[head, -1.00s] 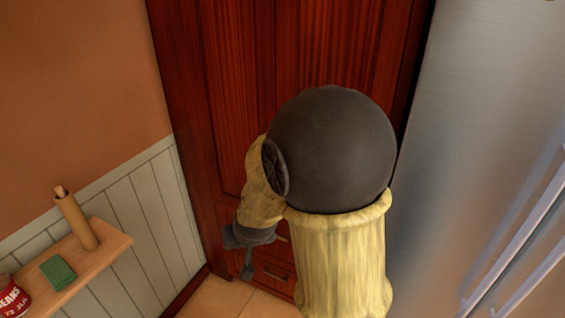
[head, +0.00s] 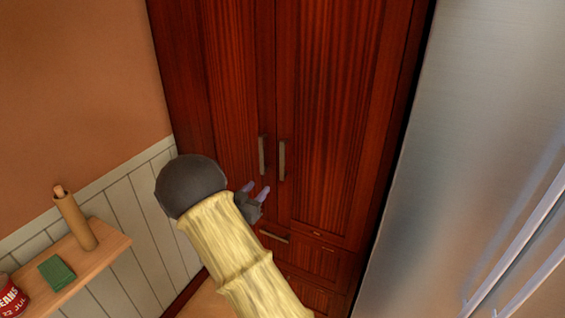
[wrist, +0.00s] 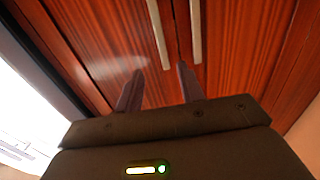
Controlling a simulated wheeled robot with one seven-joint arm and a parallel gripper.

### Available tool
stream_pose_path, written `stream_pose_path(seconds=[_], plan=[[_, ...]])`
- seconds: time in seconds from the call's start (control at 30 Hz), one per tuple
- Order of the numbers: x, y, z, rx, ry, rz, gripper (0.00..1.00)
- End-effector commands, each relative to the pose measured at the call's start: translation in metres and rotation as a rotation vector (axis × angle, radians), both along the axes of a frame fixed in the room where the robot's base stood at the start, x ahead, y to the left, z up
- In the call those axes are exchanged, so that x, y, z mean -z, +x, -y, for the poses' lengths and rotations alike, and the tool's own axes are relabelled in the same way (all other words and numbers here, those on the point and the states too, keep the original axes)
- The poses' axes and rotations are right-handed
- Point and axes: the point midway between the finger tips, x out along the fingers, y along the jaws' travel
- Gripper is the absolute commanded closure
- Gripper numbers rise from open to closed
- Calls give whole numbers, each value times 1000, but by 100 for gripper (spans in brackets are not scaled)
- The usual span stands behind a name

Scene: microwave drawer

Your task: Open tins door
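A tall dark red wooden cabinet has two doors, a left door (head: 230,80) and a right door (head: 330,110), both closed. Neither carries a mark showing which one is the tins door. Two vertical metal bar handles, the left handle (head: 262,155) and the right handle (head: 282,160), stand side by side at the middle seam. My gripper (head: 256,189) is open and empty, a little below the handles in the head view. In the wrist view, two handles (wrist: 158,35) (wrist: 196,30) run up from just beyond my spread fingers (wrist: 157,82); no contact is visible.
Drawers (head: 318,262) with small handles sit below the doors. A steel fridge (head: 470,130) stands close on the right. At left, a wooden shelf (head: 105,255) holds a brown roll (head: 76,220), a green block (head: 56,272) and a red can (head: 12,298).

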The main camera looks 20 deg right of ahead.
Motion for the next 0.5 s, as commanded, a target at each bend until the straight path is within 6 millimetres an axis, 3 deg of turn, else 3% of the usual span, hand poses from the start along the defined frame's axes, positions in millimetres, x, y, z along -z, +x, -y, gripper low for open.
stream_pose_path(seconds=[0.27,0.5], plan=[[-1,4,5,-1,1,0,62],[-2,23,30,0,2,0,62]])
